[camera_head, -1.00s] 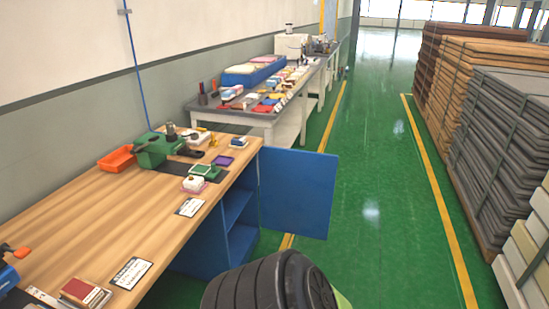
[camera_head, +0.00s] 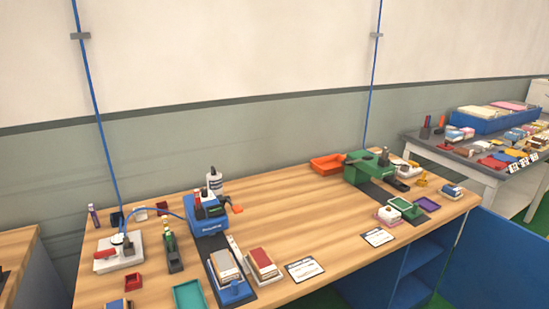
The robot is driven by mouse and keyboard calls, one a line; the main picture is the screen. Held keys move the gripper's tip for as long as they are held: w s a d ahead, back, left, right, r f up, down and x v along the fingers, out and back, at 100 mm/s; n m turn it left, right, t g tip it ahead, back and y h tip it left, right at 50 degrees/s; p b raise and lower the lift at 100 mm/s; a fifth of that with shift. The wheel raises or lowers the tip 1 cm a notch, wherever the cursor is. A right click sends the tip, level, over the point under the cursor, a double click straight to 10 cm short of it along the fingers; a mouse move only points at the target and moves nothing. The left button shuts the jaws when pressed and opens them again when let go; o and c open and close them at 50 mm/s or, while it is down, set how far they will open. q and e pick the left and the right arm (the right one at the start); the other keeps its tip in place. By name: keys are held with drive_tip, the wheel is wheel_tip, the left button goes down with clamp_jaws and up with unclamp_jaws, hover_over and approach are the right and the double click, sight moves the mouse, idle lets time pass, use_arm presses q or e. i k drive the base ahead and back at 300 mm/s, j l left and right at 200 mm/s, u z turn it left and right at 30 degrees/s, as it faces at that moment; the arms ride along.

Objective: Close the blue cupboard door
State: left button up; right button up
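The blue cupboard door (camera_head: 498,262) stands open at the lower right of the head view, swung out from the right end of the wooden workbench. Its lower and right parts are cut off by the picture's edges. The blue cupboard (camera_head: 418,270) under the bench top shows its open inside with shelves. Neither of my grippers is in view.
The wooden workbench (camera_head: 330,232) carries a green machine (camera_head: 369,170), an orange tray (camera_head: 328,164), a blue device (camera_head: 208,216) and several small items. A second table (camera_head: 485,176) with a blue bin (camera_head: 492,121) stands at the right. A little green floor shows at the right.

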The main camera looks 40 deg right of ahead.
sight(495, 262)
drive_tip(key=k+l, duration=0.15)
drive_tip(key=l, duration=0.25)
drive_tip(key=k+l, duration=0.1)
drive_tip(key=l, duration=0.35)
drive_tip(key=k+l, duration=0.15)
drive_tip(key=l, duration=0.25)
drive_tip(key=k+l, duration=0.15)
drive_tip(key=l, duration=0.3)
drive_tip(key=k+l, duration=0.1)
drive_tip(key=l, duration=0.3)
drive_tip(key=k+l, duration=0.15)
drive_tip(key=l, duration=0.3)
drive_tip(key=k+l, duration=0.15)
drive_tip(key=l, duration=0.25)
drive_tip(key=k+l, duration=0.2)
drive_tip(key=l, duration=0.2)
drive_tip(key=k+l, duration=0.15)
drive_tip(key=l, duration=0.3)
drive_tip(key=k+l, duration=0.2)
drive_tip(key=l, duration=0.2)
drive_tip(key=k+l, duration=0.15)
drive_tip(key=l, duration=0.25)
drive_tip(key=k+l, duration=0.2)
drive_tip(key=l, duration=0.2)
drive_tip(key=k+l, duration=0.15)
drive_tip(key=l, duration=0.25)
